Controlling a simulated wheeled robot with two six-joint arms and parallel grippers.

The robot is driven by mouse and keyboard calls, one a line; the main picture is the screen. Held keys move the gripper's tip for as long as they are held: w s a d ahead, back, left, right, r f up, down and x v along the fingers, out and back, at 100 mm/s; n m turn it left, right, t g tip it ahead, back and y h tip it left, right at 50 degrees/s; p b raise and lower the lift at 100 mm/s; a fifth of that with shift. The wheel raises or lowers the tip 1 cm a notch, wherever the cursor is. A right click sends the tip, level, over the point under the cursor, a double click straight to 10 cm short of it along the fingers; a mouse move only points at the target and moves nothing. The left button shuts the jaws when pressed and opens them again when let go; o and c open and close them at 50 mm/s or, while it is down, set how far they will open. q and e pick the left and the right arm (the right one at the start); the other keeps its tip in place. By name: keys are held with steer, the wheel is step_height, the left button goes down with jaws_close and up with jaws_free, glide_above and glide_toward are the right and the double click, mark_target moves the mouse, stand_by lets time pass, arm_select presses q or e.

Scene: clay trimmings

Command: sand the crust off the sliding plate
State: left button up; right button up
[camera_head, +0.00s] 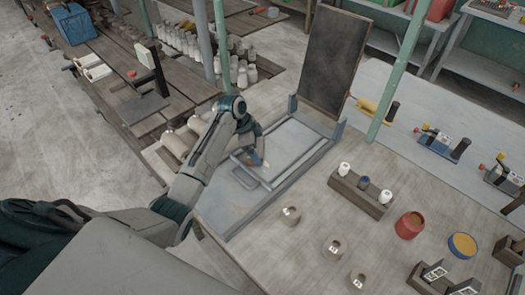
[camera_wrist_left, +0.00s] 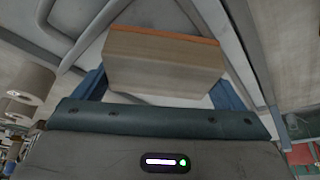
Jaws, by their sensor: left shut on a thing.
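The sliding plate (camera_head: 296,138) is a flat blue-grey panel in a low frame on the workbench, with a bar handle (camera_head: 243,176) at its near end. Faint brownish marks show around the handle; I cannot tell how thick they are. My left gripper (camera_head: 256,156) is over the left part of the plate, close to the handle. It is shut on a wooden block (camera_wrist_left: 165,62) with an orange face, held across the blue fingers in the left wrist view. I cannot tell whether the block touches the plate. My right gripper is not in view.
A dark upright panel (camera_head: 330,58) stands at the plate's far end. A wooden holder (camera_head: 360,197) with small bottles, a red pot (camera_head: 409,225), a yellow-topped pot (camera_head: 462,245) and several metal cylinders stand to the right. A green post (camera_head: 398,75) rises behind.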

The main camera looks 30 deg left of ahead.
arm_select(q)
steer(key=shift+w+a, duration=0.1)
steer(key=shift+a, duration=0.1)
steer(key=shift+w+d, duration=0.1)
steer(key=shift+s+d+r+p, duration=0.1)
steer(key=shift+s+d+p, duration=0.1)
steer(key=shift+d+p, duration=0.35)
steer(key=shift+s+d+p, duration=0.15)
steer(key=shift+d+p, duration=0.4)
steer(key=shift+s+d+p, duration=0.25)
steer(key=shift+d+p, duration=0.15)
steer(key=shift+d, duration=0.3)
steer(key=shift+s+d+p, duration=0.2)
steer(key=shift+d+p, duration=0.25)
steer(key=shift+d, duration=0.2)
steer(key=shift+s+d+p, duration=0.25)
steer(key=shift+d+p, duration=0.15)
steer(key=shift+d, duration=0.3)
steer(key=shift+s+d, duration=0.1)
steer(key=shift+d, duration=0.1)
steer(key=shift+a+f, duration=0.1)
steer(key=shift+f, duration=0.35)
steer(key=shift+a, duration=0.15)
